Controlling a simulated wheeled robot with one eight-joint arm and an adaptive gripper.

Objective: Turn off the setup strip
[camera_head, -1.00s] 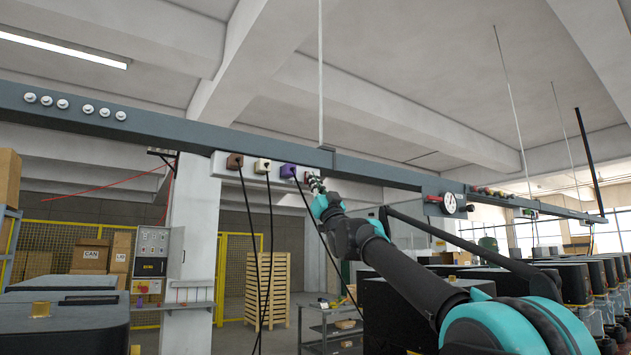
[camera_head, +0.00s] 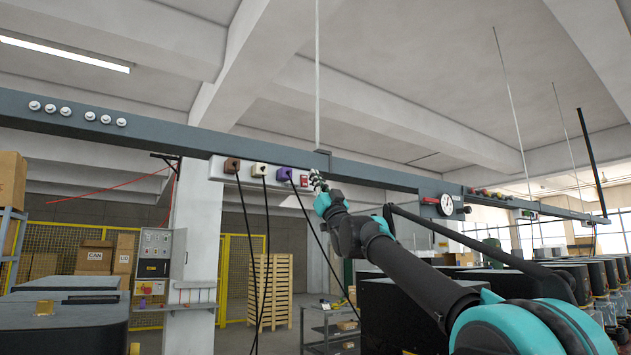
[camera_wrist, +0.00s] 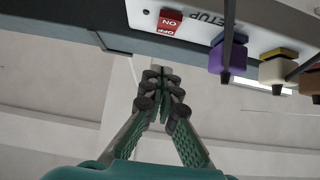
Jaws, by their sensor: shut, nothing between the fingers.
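The setup strip (camera_head: 217,166) is a white power strip under the long grey overhead beam. In the wrist view the strip (camera_wrist: 262,22) shows the lettering SETUP upside down. Its red rocker switch (camera_wrist: 169,21), marked OFF and ON, sits near one end; it also shows in the head view (camera_head: 304,181). A purple plug (camera_head: 283,173), a white plug (camera_head: 258,169) and a brown plug (camera_head: 232,165) sit in it with hanging cords. My gripper (camera_wrist: 162,72) is shut and empty, a little apart from the switch in the wrist view. In the head view my gripper (camera_head: 317,180) is just right of the switch.
The grey beam (camera_head: 150,130) runs across the view, with several white knobs (camera_head: 65,111) at left. A round gauge (camera_head: 447,204) and coloured buttons are further right on it. Black cords (camera_head: 248,250) hang below the plugs. A pallet stack (camera_head: 270,290) stands behind.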

